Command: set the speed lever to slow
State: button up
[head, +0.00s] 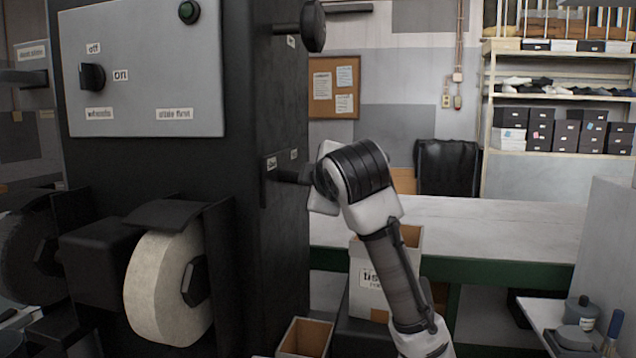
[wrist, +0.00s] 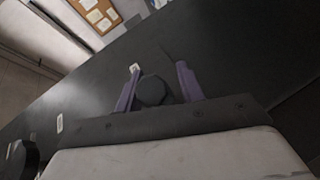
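In the wrist view the lever's dark knob (wrist: 153,91) sits between the two purple fingers of my gripper (wrist: 159,68). The fingers are apart, the left one close to the knob, with a gap at the right one.
Another black knob (head: 313,26) sticks out higher on the machine's side. A cardboard bin (head: 413,237) stands below my arm. A long bench (head: 480,225) lies behind it.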

jog(key=shift+o, duration=0.2)
jog(key=b+v, duration=0.2)
jog(key=v, duration=1.1)
jog(key=shift+s+b, duration=0.4)
jog(key=shift+d, duration=0.15)
